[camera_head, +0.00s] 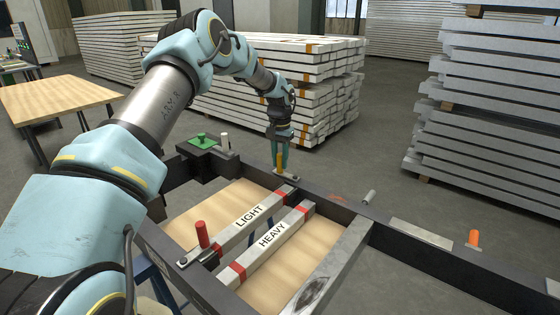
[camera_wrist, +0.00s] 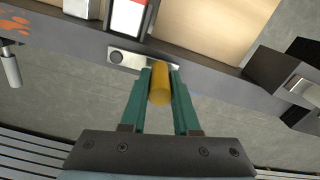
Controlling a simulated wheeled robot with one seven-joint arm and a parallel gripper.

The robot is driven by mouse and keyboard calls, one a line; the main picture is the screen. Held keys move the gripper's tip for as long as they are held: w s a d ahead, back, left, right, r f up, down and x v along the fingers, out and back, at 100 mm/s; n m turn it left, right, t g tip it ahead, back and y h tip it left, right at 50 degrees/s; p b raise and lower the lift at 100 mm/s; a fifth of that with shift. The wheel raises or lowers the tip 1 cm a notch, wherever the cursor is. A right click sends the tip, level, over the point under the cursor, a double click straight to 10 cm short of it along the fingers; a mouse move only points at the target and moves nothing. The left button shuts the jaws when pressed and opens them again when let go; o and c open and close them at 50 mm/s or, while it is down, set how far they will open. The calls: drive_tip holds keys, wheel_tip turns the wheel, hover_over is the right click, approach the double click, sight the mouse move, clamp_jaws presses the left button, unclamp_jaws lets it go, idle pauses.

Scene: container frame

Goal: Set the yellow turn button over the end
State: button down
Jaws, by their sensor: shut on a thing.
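The yellow turn button (camera_wrist: 161,88) has a yellow knob on a small metal plate (camera_wrist: 128,58). The plate lies along the dark frame rail, beside the red-and-white end of a bar (camera_wrist: 129,16). My gripper (camera_wrist: 160,75) is shut on the yellow knob, one green finger on each side. In the head view my gripper (camera_head: 281,166) reaches down to the far rail, near the far end of the LIGHT bar (camera_head: 245,220). The HEAVY bar (camera_head: 268,242) lies parallel to it. The fingers partly hide the knob and plate.
A red knob (camera_head: 202,234) stands on a metal plate at the LIGHT bar's near end. A green knob (camera_head: 202,138) and an orange knob (camera_head: 473,238) stand elsewhere on the frame. A grey peg (camera_head: 368,198) stands on the rail, right of my gripper.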

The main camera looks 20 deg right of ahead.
sight(279, 170)
idle(0.4)
drive_tip(key=n, duration=0.1)
drive_tip(key=s+a+n+b, duration=0.1)
drive_tip(key=n, duration=0.2)
drive_tip(key=shift+s+a+b, duration=0.2)
drive_tip(key=shift+a+b, duration=0.1)
drive_tip(key=shift+b, duration=0.05)
drive_tip(key=shift+s+a+n, duration=0.15)
drive_tip(key=shift+s+n, duration=0.95)
drive_tip(key=shift+n, duration=1.05)
drive_tip(key=shift+s+a+n, duration=0.15)
drive_tip(key=shift+s+n, duration=0.9)
drive_tip(key=shift+n, duration=1.15)
drive_tip(key=shift+s+a+n, duration=0.15)
drive_tip(key=shift+s+n, duration=0.95)
drive_tip(key=shift+n, duration=1.05)
drive_tip(key=c, duration=0.6)
unclamp_jaws()
drive_tip(key=shift+c, duration=0.2)
